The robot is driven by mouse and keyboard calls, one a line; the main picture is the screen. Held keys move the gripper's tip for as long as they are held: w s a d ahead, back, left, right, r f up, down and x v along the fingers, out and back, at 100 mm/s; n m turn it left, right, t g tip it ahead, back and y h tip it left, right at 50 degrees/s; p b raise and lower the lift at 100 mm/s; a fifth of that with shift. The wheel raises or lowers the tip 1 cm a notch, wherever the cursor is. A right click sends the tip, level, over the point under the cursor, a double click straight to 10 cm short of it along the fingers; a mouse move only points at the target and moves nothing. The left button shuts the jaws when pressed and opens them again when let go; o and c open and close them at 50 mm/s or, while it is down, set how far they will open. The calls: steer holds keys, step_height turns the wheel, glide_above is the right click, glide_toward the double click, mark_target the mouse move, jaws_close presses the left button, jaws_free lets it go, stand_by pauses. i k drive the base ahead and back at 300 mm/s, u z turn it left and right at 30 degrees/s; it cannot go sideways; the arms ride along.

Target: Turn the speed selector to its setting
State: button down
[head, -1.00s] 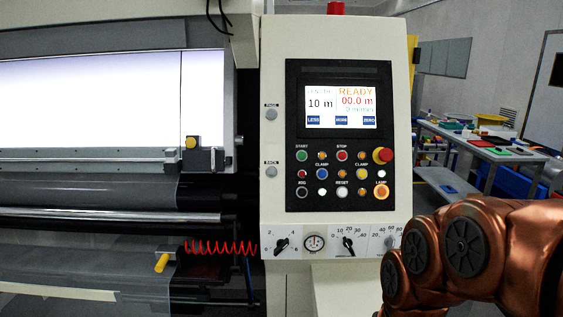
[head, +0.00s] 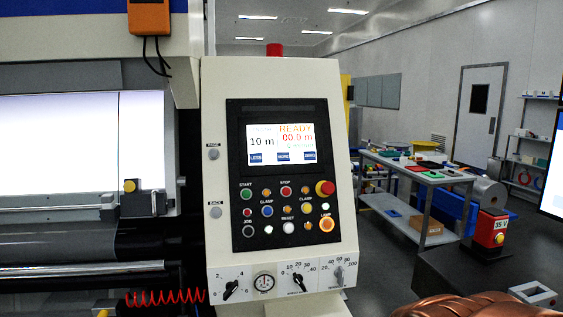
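The control panel (head: 284,170) of the machine stands in the middle of the head view. Along its lower strip (head: 264,305) are three rotary knobs and a round gauge (head: 264,283). The left black knob (head: 230,289) has a scale up to about 6. The middle black knob (head: 299,282) has a scale from 0 to 40, and its pointer leans up-left. The right grey knob (head: 339,274) has a scale of about 20 to 100 and looks upright. The small captions are unreadable, so I cannot tell which is the speed selector.
The screen (head: 281,144) reads READY, 10 m and 00.0 m, with several buttons below it. A red coiled cable (head: 165,297) hangs at the lower left.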

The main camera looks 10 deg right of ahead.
mark_target(298, 279)
steer(key=z, duration=1.45)
steer(key=k, duration=1.1)
steer(key=u, duration=1.65)
steer(key=i, duration=0.5)
steer(key=z, duration=0.05)
